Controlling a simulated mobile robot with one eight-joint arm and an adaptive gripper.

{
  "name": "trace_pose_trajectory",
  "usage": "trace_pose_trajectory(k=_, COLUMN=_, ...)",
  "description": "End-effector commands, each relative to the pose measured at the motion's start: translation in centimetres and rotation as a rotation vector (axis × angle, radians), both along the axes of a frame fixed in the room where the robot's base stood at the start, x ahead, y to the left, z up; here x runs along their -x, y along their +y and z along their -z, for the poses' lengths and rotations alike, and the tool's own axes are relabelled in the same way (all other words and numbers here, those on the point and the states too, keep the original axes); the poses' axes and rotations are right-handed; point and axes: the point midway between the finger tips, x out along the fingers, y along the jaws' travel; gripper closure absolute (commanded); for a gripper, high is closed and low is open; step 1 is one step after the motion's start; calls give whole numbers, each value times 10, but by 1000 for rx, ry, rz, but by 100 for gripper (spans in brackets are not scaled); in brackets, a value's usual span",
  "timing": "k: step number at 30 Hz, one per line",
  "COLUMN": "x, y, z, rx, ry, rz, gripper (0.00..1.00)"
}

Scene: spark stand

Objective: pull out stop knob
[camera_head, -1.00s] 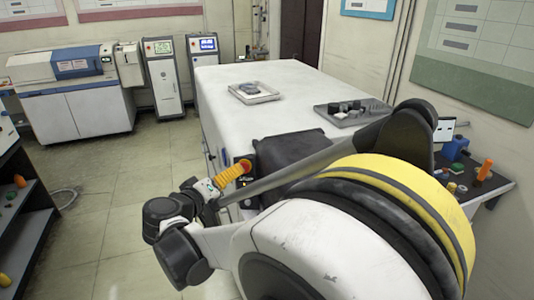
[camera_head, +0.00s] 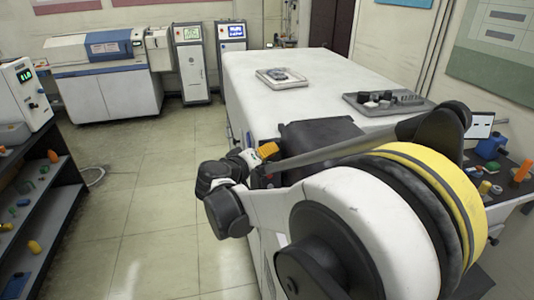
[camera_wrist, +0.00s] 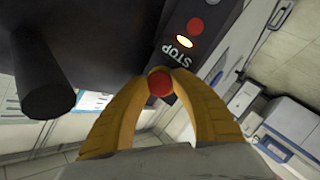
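In the wrist view, a round red stop knob (camera_wrist: 159,85) sits between the tips of my gripper's yellow fingers (camera_wrist: 161,77), beside the dark panel (camera_wrist: 155,50) printed STOP. The fingers bow apart lower down and close in on the knob from both sides, appearing to touch it. I cannot tell how far the knob stands out from the panel. In the head view, my gripper (camera_head: 268,150) is at the near end of the white machine (camera_head: 310,75), and my arm partly hides the panel.
A black cylinder (camera_wrist: 45,85) juts out at left. A dark shelf (camera_head: 40,200) stands left in the head view. Open floor (camera_head: 160,200) lies between.

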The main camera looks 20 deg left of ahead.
Motion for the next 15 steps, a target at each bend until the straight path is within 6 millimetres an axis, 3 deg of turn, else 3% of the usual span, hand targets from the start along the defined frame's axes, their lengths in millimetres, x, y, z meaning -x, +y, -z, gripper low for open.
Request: trace_pose_trajectory(k=15, x=10, y=-2, z=-2, rx=1, ry=1, rz=3, gripper=100)
